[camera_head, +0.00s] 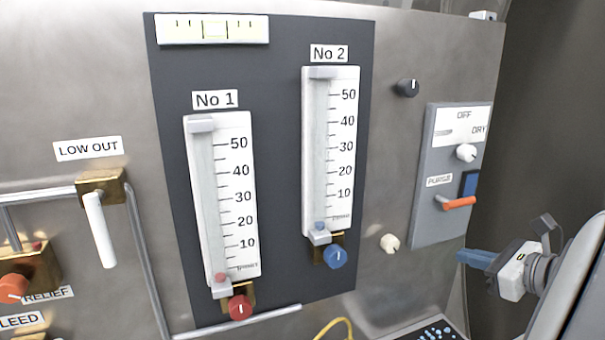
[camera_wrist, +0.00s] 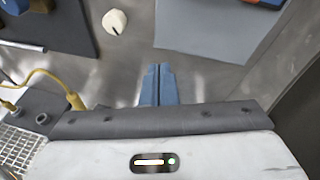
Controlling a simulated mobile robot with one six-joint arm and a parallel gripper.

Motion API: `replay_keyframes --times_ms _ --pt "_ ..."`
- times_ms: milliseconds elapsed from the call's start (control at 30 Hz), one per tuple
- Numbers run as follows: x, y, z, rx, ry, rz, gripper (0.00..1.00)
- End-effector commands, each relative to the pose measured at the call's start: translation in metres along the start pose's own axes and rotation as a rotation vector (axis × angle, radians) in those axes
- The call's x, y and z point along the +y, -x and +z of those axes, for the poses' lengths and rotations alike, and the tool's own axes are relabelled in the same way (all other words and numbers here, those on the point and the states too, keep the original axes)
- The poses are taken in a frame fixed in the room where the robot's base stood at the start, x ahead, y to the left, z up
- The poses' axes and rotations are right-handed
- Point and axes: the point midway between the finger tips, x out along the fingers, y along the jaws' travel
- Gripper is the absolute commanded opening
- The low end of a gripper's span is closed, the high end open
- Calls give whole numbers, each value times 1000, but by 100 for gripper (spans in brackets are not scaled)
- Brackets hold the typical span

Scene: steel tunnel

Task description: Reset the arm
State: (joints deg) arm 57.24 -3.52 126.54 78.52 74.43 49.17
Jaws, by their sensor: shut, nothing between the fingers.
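My gripper (camera_head: 474,258) is at the lower right of the head view, with blue fingers pointing left toward the steel panel. In the wrist view my gripper (camera_wrist: 158,84) shows its two blue fingers pressed together with nothing between them. The fingertips appear apart from the panel, below the grey purge box (camera_head: 437,222) and to the right of a cream knob (camera_head: 390,243). The same cream knob shows in the wrist view (camera_wrist: 115,21), up and left of the fingers.
Two flow gauges, No 1 (camera_head: 243,190) and No 2 (camera_head: 343,130), are on a dark plate. An orange lever (camera_head: 459,203) sticks out above my gripper. A white lever (camera_head: 100,230) and pipes are at left. A yellow cable (camera_head: 335,325) and keyboard (camera_head: 438,332) are below.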

Motion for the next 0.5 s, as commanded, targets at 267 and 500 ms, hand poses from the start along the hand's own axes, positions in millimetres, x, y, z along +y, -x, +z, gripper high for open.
replay_keyframes --times_ms 267,500 --pt "147 -50 -23 266 659 499 0" --pt "226 -38 -56 354 1362 917 0"
